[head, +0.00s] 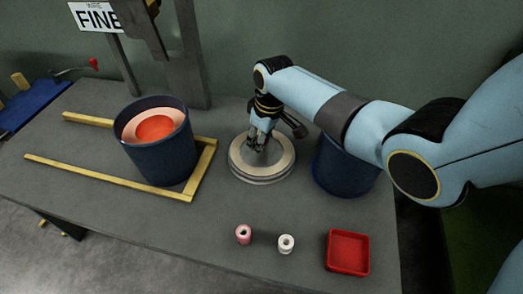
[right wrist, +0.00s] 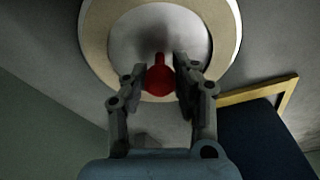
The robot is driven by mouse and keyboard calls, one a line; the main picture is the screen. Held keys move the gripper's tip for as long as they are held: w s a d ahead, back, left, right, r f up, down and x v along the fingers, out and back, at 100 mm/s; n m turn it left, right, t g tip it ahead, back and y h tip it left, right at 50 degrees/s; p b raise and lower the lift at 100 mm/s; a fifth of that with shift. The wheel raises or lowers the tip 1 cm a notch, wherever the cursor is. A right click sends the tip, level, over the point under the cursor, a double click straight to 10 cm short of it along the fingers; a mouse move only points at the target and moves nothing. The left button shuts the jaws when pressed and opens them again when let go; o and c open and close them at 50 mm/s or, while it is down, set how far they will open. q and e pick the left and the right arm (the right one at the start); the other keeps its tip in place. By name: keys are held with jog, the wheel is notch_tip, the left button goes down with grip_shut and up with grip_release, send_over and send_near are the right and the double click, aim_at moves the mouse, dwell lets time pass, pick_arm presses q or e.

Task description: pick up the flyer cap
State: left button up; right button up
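The flyer cap (head: 235,165) is a wide round disc with a beige ring and a pale centre, lying flat on the grey table. In the right wrist view the flyer cap (right wrist: 225,25) has a red knob (right wrist: 160,82) at its middle. My right gripper (head: 262,146) is over the cap's centre, pointing down. In the right wrist view the fingers of my right gripper (right wrist: 161,80) are drawn in on both sides of the red knob and seem to touch it. In the head view the fingers hide the knob. My left gripper is not in view.
A dark blue bucket (head: 165,160) with an orange inside stands left by a yellow frame (head: 205,168). Another blue bucket (head: 345,178) stands close right, under my arm. Pink (head: 243,235) and white (head: 286,244) spools and a red tray (head: 348,235) are in front.

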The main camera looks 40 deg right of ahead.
grip_shut()
